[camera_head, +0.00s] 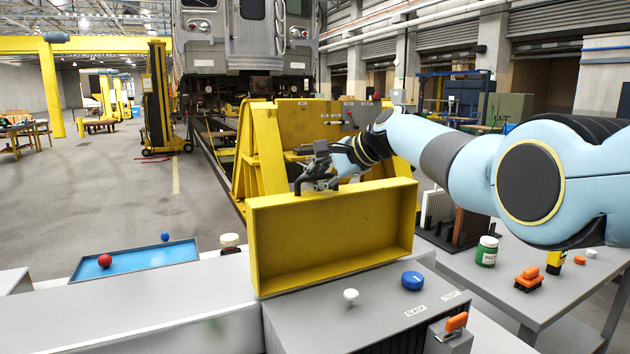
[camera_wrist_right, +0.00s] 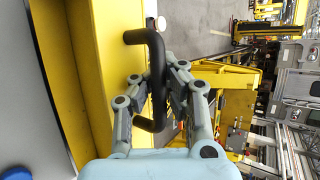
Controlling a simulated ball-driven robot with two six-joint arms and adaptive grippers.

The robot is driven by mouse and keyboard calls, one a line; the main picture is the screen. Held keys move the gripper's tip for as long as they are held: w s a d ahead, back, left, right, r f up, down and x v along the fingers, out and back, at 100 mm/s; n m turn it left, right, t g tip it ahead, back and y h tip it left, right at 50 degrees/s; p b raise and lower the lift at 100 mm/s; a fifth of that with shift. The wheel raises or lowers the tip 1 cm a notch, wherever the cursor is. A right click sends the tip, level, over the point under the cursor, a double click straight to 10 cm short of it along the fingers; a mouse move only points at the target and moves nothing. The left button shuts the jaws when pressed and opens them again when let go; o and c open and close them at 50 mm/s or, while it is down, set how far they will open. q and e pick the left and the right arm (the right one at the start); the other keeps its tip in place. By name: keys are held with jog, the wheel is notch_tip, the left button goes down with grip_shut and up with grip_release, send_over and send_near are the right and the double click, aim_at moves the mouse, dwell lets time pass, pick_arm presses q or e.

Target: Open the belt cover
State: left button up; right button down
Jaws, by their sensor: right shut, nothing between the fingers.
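The yellow belt cover (camera_head: 335,238) stands tipped up on edge on the grey housing (camera_head: 340,325), its hollow inside facing me in the head view. It also fills the left of the right wrist view (camera_wrist_right: 75,50). A black bar handle (camera_wrist_right: 157,65) is on its far side. My right gripper (camera_head: 318,180) is behind the cover's top edge, at the handle. In the right wrist view its fingers (camera_wrist_right: 158,82) are on either side of the handle; it is shut with nothing gripped. My left gripper is out of view.
A blue knob (camera_head: 412,280), a white knob (camera_head: 350,297) and an orange-handled switch (camera_head: 456,322) stand on the housing. A blue tray (camera_head: 135,262) with small balls is at left. A side table with a green jar (camera_head: 487,252) is at right.

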jog(key=c, duration=2)
grip_release()
jog(key=shift+w+r, duration=0.15)
jog(key=shift+r, duration=0.2)
jog(key=o, duration=0.4)
jog(key=shift+f, duration=0.1)
jog(key=shift+s+d, duration=0.1)
jog(key=shift+s, duration=0.1)
jog(key=v, duration=1.2)
